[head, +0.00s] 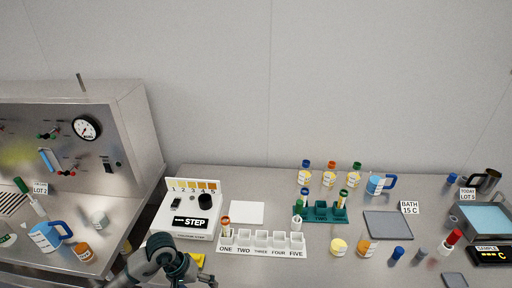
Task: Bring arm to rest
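An arm of mine, which I take to be my left, enters at the bottom edge left of centre, in front of the white STEP box (191,212). Its dark end with the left gripper (186,274) is low over the front of the bench, beside a yellow item (196,260). The fingers are small and partly cut off by the frame, so I cannot tell whether they are open or shut. My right arm and gripper are not in view.
The white rack labelled ONE to FIVE (262,250) stands right of the arm. A green rack (320,213), grey pad (388,225), water bath (484,217) and several bottles lie farther right. A metal panel with a gauge (86,128) rises at left.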

